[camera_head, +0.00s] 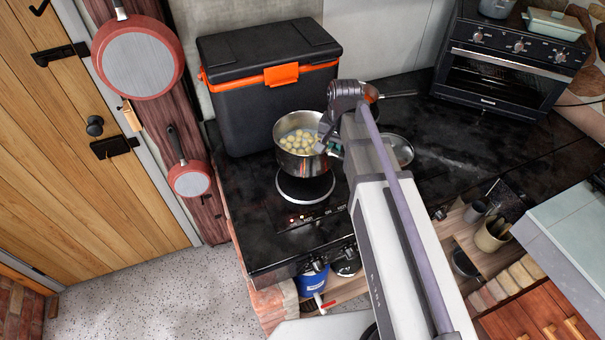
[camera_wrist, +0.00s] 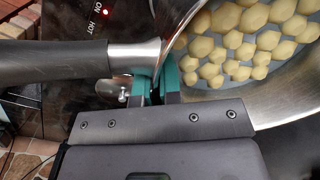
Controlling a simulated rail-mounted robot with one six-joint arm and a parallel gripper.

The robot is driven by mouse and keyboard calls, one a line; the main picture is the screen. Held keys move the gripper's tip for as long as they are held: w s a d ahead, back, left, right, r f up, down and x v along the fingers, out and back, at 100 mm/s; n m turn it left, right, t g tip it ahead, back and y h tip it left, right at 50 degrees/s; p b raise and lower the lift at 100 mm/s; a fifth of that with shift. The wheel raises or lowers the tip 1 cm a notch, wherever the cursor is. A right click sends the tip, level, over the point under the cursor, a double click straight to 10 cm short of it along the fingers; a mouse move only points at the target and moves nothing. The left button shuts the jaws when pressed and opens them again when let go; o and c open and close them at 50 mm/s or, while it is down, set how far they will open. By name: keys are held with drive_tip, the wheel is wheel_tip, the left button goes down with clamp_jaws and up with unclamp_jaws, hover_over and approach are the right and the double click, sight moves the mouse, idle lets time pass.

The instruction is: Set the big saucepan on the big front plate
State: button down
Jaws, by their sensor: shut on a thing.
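The big saucepan (camera_head: 283,156) is steel and holds several pale, round, potato-like pieces in liquid. It is upright, and its base overlaps the rear part of the big front plate (camera_head: 305,188) in the head view; I cannot tell whether it is raised. The plate is a dark disc with a pale rim, its front part bare. My gripper (camera_head: 328,147) is at the saucepan's right side. In the wrist view, my gripper's teal fingers (camera_wrist: 160,82) are shut on the saucepan where its dark handle (camera_wrist: 55,60) meets the body. The exact contact is partly hidden.
A black and orange cooler (camera_head: 270,85) stands close behind the saucepan. Right of my gripper lies a round silvery-rimmed thing (camera_head: 401,150), partly hidden by my arm. A dark handle (camera_head: 398,94) sticks out behind it. An oven (camera_head: 500,62) stands at the back right; the black counter (camera_head: 460,120) before it is clear.

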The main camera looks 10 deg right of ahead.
wheel_tip(320, 180, down, 10)
drive_tip(key=b, duration=1)
drive_tip(key=shift+f, duration=0.15)
drive_tip(key=shift+r+p, duration=0.25)
drive_tip(key=shift+p, duration=0.05)
drive_tip(key=shift+f, duration=0.15)
drive_tip(key=c, duration=1.3)
unclamp_jaws()
